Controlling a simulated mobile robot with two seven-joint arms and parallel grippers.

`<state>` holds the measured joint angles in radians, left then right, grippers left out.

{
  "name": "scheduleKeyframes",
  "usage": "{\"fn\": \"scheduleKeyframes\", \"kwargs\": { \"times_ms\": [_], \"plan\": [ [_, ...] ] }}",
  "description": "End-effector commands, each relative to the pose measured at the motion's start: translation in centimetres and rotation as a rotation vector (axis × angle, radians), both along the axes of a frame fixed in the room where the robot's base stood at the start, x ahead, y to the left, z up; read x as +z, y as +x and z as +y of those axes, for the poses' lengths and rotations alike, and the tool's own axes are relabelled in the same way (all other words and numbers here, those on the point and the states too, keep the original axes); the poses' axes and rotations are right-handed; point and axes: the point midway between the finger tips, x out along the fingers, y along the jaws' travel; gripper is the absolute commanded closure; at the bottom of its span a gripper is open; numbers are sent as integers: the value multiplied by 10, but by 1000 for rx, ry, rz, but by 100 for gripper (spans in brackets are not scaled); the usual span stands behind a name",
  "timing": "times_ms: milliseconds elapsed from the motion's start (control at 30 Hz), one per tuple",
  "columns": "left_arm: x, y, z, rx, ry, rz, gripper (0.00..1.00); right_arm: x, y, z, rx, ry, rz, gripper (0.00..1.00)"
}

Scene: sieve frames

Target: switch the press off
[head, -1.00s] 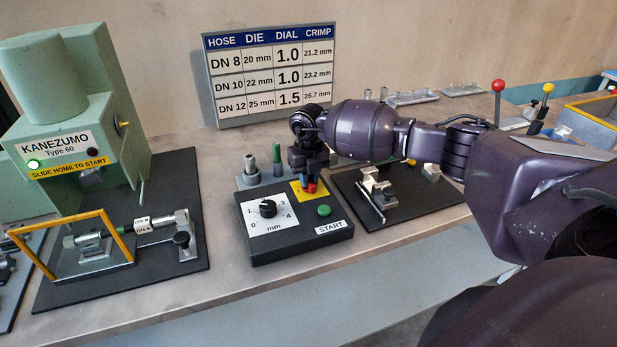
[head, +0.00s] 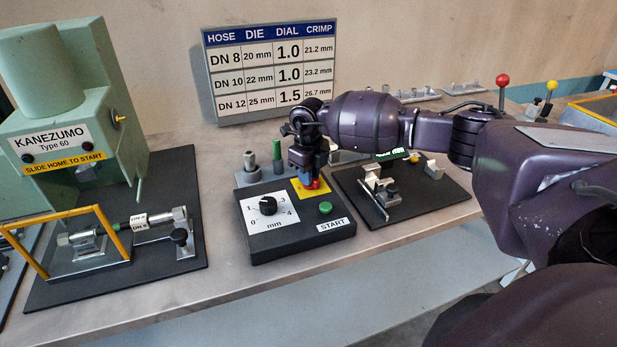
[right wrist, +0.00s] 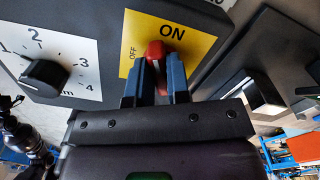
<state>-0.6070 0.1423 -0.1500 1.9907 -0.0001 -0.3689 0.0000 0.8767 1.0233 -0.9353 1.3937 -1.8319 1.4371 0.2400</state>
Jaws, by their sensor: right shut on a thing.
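The press (head: 60,125) is the pale green machine at the left, labelled KANEZUMO Type 60. Both round lamps on its front plate (head: 55,146) look dark. The red switch knob (right wrist: 155,50) sits on a yellow plate (right wrist: 195,45) marked ON and OFF, on the black control box (head: 285,245). My right gripper (right wrist: 155,78) points down over the plate, its blue fingers shut on the red knob. In the head view the gripper (head: 309,178) covers most of the knob. My left gripper is not in view.
The box also carries a black dial (head: 268,205) and a green START button (head: 325,208). A yellow-framed guard (head: 123,243) stands before the press, beside a metal slide fixture. A black board with metal fittings (head: 375,188) lies right of the box. A chart (head: 270,72) stands behind.

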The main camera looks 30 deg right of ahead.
Motion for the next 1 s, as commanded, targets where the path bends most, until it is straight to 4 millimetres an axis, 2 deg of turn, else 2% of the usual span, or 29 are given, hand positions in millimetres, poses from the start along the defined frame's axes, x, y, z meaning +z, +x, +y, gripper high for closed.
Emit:
{"fn": "scheduleKeyframes", "kwargs": {
  "times_ms": [733,1000],
  "plan": [
    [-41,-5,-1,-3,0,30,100,-1,-2,3,705,-1,0,100],
    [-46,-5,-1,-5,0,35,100,-1,-2,3,917,0,-1,100]
  ]
}}
